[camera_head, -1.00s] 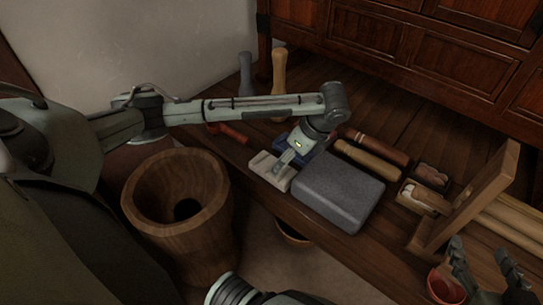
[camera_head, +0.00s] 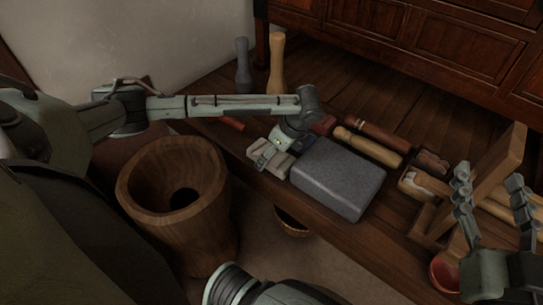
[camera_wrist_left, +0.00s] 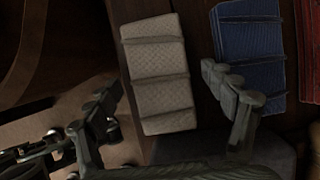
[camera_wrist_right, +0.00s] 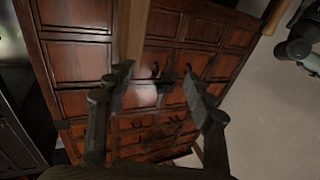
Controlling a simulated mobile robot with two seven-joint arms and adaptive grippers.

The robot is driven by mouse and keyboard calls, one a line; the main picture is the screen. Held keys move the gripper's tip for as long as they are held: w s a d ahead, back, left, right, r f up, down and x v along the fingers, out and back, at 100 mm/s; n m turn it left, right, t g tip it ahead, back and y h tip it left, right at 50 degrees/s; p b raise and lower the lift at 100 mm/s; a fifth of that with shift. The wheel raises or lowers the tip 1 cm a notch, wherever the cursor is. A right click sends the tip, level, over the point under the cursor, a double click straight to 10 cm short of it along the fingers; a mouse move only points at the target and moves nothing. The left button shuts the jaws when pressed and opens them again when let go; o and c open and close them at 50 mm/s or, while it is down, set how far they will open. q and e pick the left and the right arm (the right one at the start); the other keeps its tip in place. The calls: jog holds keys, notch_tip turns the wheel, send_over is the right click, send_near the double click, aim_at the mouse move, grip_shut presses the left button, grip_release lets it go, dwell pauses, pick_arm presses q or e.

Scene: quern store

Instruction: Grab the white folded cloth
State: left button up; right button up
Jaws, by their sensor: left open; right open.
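The white folded cloth (camera_head: 282,164) lies on the dark wooden bench, left of a grey stone block. In the left wrist view the cloth (camera_wrist_left: 160,105) is a pale, ribbed rectangle, upright in the picture. My left gripper (camera_head: 266,155) is open over it. Its two fingers stand on either side of the cloth in the left wrist view, with nothing held; whether they touch it I cannot tell. In the head view my forearm and fingers hide part of the cloth. My right gripper (camera_head: 488,178) is open and empty at the right, facing a wooden cabinet in its own wrist view.
A blue folded cloth (camera_wrist_left: 247,50) lies close right of the white one, with a red one (camera_wrist_left: 309,45) beyond. The grey block (camera_head: 338,178) is close by. A wooden mortar (camera_head: 133,180) stands at front left. Wooden rollers (camera_head: 368,146) and a wooden frame are right.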

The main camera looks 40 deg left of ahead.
pick_arm(q)
jog(key=c, duration=1.3)
